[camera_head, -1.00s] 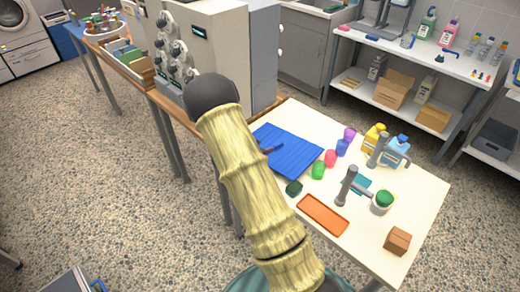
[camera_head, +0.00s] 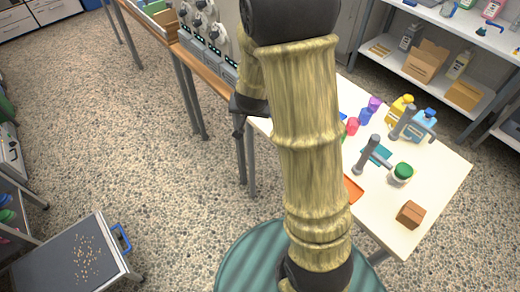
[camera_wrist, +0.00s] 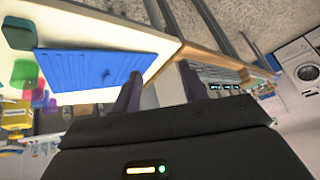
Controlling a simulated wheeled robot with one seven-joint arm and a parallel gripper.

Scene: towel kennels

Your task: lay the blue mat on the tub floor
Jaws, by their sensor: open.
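The blue mat (camera_wrist: 88,68) lies flat on the white table (camera_wrist: 105,28) in the wrist view, close to the table's edge. In the head view my arm hides nearly all of it; only a sliver of blue (camera_head: 343,116) shows. My gripper (camera_wrist: 158,88) is open, with nothing between its fingers. Its fingers are at the table's edge, and the mat is to their left in the wrist view. In the head view my gripper (camera_head: 241,122) is by the table's left corner, partly behind my arm. I cannot make out a tub in these frames.
The table holds several bottles and cups, a grey tap-like fixture (camera_head: 368,152), a green-topped jar (camera_head: 402,173), a brown box (camera_head: 411,214) and an orange tray (camera_head: 353,190). A grey cart (camera_head: 78,262) stands at lower left. Speckled floor between is clear.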

